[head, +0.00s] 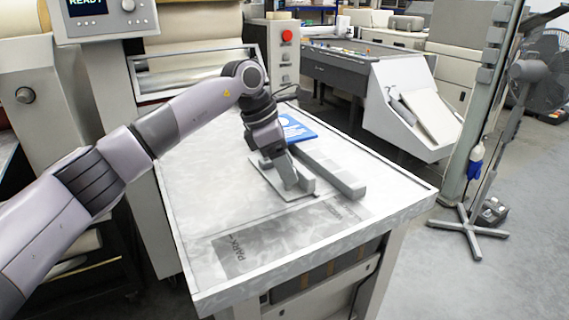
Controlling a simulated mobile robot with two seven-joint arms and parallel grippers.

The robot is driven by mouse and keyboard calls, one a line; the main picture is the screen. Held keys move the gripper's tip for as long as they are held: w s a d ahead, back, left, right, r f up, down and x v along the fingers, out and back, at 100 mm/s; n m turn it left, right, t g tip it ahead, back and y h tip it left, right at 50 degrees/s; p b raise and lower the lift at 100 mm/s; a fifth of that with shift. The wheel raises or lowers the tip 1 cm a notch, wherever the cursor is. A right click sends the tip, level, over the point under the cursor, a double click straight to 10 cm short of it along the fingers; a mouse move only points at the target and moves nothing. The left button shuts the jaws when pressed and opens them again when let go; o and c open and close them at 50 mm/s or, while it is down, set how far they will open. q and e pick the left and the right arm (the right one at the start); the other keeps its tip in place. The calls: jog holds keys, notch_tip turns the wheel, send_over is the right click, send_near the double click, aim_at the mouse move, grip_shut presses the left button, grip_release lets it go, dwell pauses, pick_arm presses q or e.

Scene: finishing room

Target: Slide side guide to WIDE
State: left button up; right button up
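The side guide appears to be the long grey bar (335,175) lying on the white-topped table, right beside my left gripper. My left gripper (293,182) points down at the table from the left arm, with its fingertips low, close to the bar's left side. A thin light plate lies under the fingers. The fingers overlap grey parts there, so I cannot tell whether they are open or shut, or whether they touch the guide. A dark printed band (250,250) on the tabletop reads PARK at its left; its other lettering is too small to read. My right gripper is out of view.
A blue card or booklet (294,128) lies behind the gripper on the table (390,220). A panel with a red button (287,36) stands behind. A green-grey post (480,110) and a fan (538,75) stand to the right. The table's front right is clear.

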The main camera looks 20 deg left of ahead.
pick_arm(q)
jog(key=v, duration=0.7)
jog(key=shift+b, duration=0.35)
jog(key=shift+s, duration=0.1)
